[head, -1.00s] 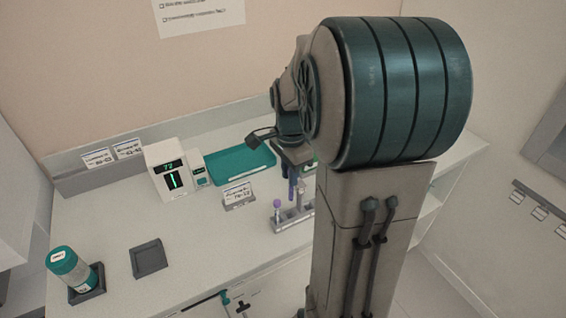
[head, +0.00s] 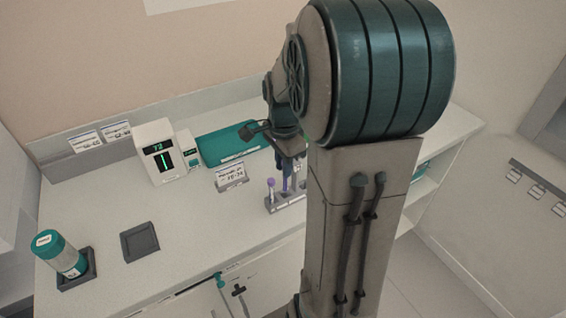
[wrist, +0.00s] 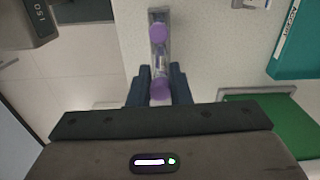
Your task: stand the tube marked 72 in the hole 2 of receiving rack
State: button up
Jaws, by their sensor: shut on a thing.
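My gripper (wrist: 158,92) is shut on a purple-capped tube (wrist: 159,84), which shows between its two dark blue fingers in the wrist view. The number on this tube cannot be read. The receiving rack (head: 274,208) is a small grey rack near the counter's front edge in the head view, partly hidden by my arm. Another purple-capped tube (head: 271,187) stands at its left end; a purple cap (wrist: 158,32) also shows ahead of the held tube in the wrist view. My gripper is right over the rack. Whether the held tube's foot is in a hole is hidden.
Behind the rack are a label stand (head: 231,177) and a teal tray (head: 222,143). A teal-capped canister (head: 63,254) stands in a dark holder at left, beside an empty dark square tray (head: 140,242). The counter's middle is clear.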

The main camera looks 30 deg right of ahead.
jog(key=shift+f+b, duration=0.6)
jog(key=shift+f, duration=0.05)
dwell(0.9)
jog(key=shift+f+b, duration=0.3)
jog(key=shift+f, duration=0.1)
jog(key=shift+f, duration=0.2)
jog(key=shift+f+b, duration=0.4)
jog(key=shift+b, duration=0.05)
dwell(0.3)
jog(key=o, duration=0.8)
